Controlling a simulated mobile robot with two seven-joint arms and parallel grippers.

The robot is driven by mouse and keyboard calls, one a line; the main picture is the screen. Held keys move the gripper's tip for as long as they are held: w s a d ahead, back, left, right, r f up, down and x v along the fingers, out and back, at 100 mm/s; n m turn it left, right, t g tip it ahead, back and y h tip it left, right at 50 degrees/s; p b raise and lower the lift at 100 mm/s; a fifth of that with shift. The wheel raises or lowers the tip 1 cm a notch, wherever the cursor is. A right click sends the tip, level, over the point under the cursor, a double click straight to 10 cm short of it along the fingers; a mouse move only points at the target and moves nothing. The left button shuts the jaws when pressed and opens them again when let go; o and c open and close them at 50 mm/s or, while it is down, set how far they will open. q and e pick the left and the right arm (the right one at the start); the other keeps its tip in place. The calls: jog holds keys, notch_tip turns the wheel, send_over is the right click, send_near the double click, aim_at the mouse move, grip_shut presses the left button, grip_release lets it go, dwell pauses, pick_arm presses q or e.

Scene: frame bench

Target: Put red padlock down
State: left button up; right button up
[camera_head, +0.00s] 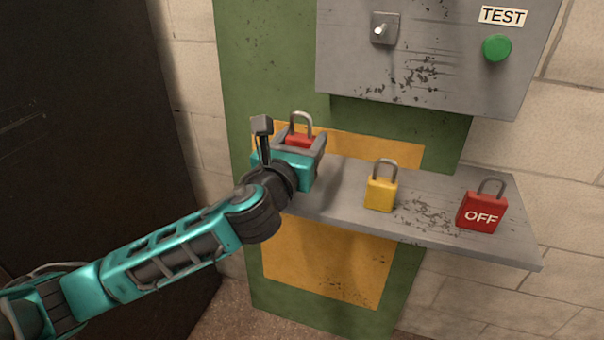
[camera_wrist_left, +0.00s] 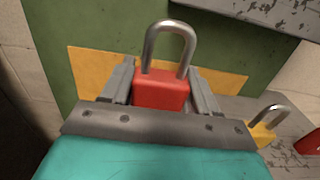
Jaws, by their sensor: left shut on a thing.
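A red padlock (camera_head: 300,138) with a grey shackle is between the fingers of my left gripper (camera_head: 312,143), at the left end of the grey shelf (camera_head: 330,205). In the left wrist view the red padlock (camera_wrist_left: 161,90) stands upright with its shackle up, and the fingers of my left gripper (camera_wrist_left: 162,85) are shut on its sides. Its lower part is hidden by the gripper, so I cannot tell whether it touches the shelf. A second red padlock, marked OFF (camera_head: 481,213), stands upright at the shelf's right end. My right gripper is not in view.
A yellow padlock (camera_head: 381,193) stands mid-shelf, right of my left gripper. A grey panel (camera_head: 440,60) with a switch (camera_head: 384,28) and a green button (camera_head: 497,47) marked TEST (camera_head: 502,16) hangs above. A dark surface (camera_head: 85,130) fills the left side.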

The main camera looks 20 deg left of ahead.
pick_arm(q)
notch_tip(320, 180, down, 6)
jog(key=shift+r+b, duration=0.2)
jog(key=shift+b, duration=1.05)
jog(key=shift+f, duration=0.1)
jog(key=o, duration=1.2)
jog(key=shift+f, duration=0.1)
